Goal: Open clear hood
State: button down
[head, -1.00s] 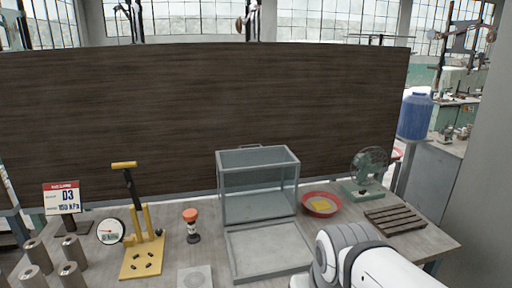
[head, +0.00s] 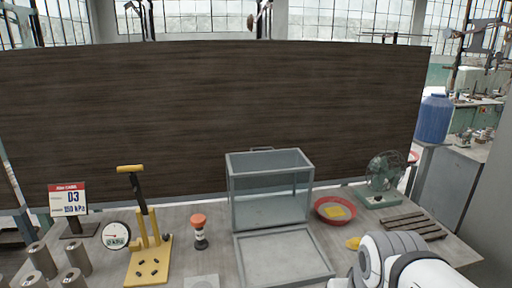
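The clear hood (head: 229,190) is a see-through box with a grey frame, standing near the middle of the table. A small handle (head: 262,149) shows at its top back edge. A flat grey-framed panel (head: 318,250) lies in front of the box, level with the table; I cannot tell whether it is the hood's lowered front or a separate base. My white and grey arm enters at the bottom right, to the right of the panel. My gripper is not visible.
A red bowl (head: 320,215) with something yellow inside stands right of the hood. A green fan (head: 384,180), a dark slatted rack (head: 415,227) and a yellow item (head: 353,243) are also right. A yellow lever press (head: 148,262), orange-topped bottle (head: 199,232) and metal cylinders (head: 43,260) stand left.

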aim_at(247, 215)
jog(key=i, duration=0.85)
jog(key=z, duration=0.05)
